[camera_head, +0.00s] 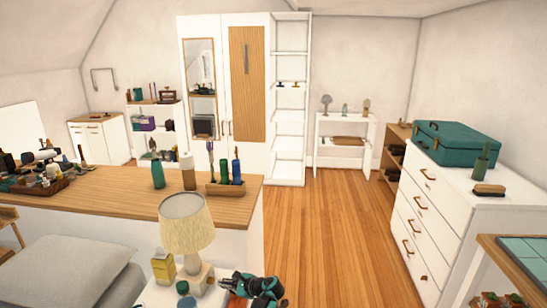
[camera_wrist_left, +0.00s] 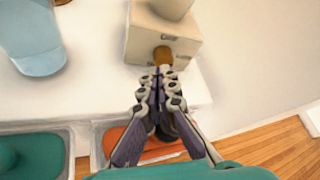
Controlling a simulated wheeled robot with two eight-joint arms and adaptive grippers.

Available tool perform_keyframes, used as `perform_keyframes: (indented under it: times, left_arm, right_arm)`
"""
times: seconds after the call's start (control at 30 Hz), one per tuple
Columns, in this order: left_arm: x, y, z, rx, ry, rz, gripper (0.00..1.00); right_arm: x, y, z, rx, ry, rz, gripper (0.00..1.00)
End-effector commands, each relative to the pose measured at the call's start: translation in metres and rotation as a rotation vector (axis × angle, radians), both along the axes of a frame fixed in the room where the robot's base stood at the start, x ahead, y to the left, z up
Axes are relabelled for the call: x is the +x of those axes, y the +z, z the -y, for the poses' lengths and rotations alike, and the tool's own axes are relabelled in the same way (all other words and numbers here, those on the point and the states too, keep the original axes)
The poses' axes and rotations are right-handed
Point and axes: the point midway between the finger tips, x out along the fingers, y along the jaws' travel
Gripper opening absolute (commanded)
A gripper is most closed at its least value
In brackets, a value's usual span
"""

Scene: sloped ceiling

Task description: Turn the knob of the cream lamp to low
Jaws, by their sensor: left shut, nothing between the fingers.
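The cream lamp (camera_head: 187,225) stands on a white bedside surface (camera_head: 150,296) at the bottom centre of the head view, its shade over a blocky base. In the left wrist view the lamp's base (camera_wrist_left: 145,38) shows a brownish knob (camera_wrist_left: 162,55) on its near face, with small dark labels around it that I cannot read clearly. My left gripper (camera_head: 226,282) is shut and empty beside the base; in the wrist view its fingertips (camera_wrist_left: 160,72) are just in front of the knob. I cannot tell whether they touch it. My right gripper is not in view.
A yellow box (camera_head: 163,268) and small teal items stand beside the lamp. The wrist view shows a bluish cup (camera_wrist_left: 35,45) at left and trays with teal and orange insides (camera_wrist_left: 82,140) below. A wooden-topped counter (camera_head: 110,190) lies behind; wooden floor is clear at right.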

Motion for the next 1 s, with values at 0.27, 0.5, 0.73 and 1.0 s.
perform_keyframes:
  times: [0.27,0.5,0.73,1.0]
  left_arm:
    - [0.008,0.0,-0.034,0.0,0.002,-0.001,0.0]
    - [0.011,0.0,-0.043,0.0,0.0,0.0,0.0]
    - [0.011,0.0,-0.044,0.0,0.0,0.0,0.0]
    - [0.012,-0.001,-0.043,0.0,0.0,0.0,0.0]
  right_arm:
    - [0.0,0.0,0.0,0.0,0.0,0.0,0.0]
    - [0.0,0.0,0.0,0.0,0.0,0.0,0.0]
    - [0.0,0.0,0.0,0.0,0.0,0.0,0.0]
    - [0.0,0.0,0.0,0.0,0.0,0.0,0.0]
